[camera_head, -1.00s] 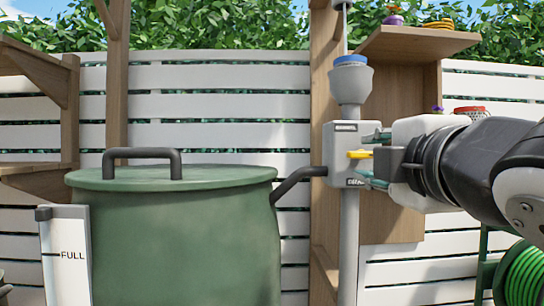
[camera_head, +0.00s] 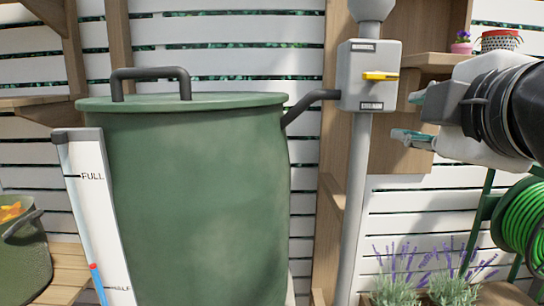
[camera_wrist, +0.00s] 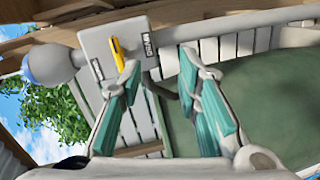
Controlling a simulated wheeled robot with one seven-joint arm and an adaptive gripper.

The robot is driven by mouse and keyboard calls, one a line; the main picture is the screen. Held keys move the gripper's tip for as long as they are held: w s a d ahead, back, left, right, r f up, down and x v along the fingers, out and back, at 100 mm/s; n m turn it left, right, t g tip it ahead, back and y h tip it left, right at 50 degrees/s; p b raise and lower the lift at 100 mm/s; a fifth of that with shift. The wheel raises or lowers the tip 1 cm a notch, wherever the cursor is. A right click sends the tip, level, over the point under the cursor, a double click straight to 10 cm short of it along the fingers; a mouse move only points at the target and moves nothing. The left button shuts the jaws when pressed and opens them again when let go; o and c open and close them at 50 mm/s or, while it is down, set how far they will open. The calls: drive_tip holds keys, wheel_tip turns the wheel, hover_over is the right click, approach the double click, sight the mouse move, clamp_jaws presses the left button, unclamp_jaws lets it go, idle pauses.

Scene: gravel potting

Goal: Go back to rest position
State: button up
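My gripper (camera_head: 408,117) is at the right in the head view. Its two teal-padded fingers are apart with nothing between them, and it points left toward a grey diverter box (camera_head: 369,75). The box carries a yellow lever (camera_head: 380,76), which lies horizontal in the head view. A gap shows between the fingertips and the lever. In the wrist view my open fingers (camera_wrist: 160,72) frame the view, and the lever (camera_wrist: 118,53) shows beyond the left finger.
A green lidded barrel (camera_head: 200,200) with a level gauge (camera_head: 95,215) fills the left middle. A grey pipe (camera_head: 353,200) runs down from the box. A green hose reel (camera_head: 525,225) stands at right, lavender (camera_head: 425,270) below.

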drive_tip(key=s+d+f+m+g+h, duration=0.1)
drive_tip(key=d+f+m+g, duration=0.15)
drive_tip(key=f, duration=0.25)
drive_tip(key=s+d+f+m+g, duration=0.1)
drive_tip(key=s+f+m+g, duration=0.15)
drive_tip(key=f, duration=0.35)
drive_tip(key=s+a+f+m+g+y, duration=0.25)
drive_tip(key=s+f+m+g, duration=0.75)
drive_tip(key=s+f, duration=0.6)
wheel_tip(320, 180, up, 24)
drive_tip(key=t+p, duration=0.3)
drive_tip(key=p, duration=1.8)
drive_tip(key=shift+s+a+f, duration=0.2)
drive_tip(key=shift+s, duration=0.15)
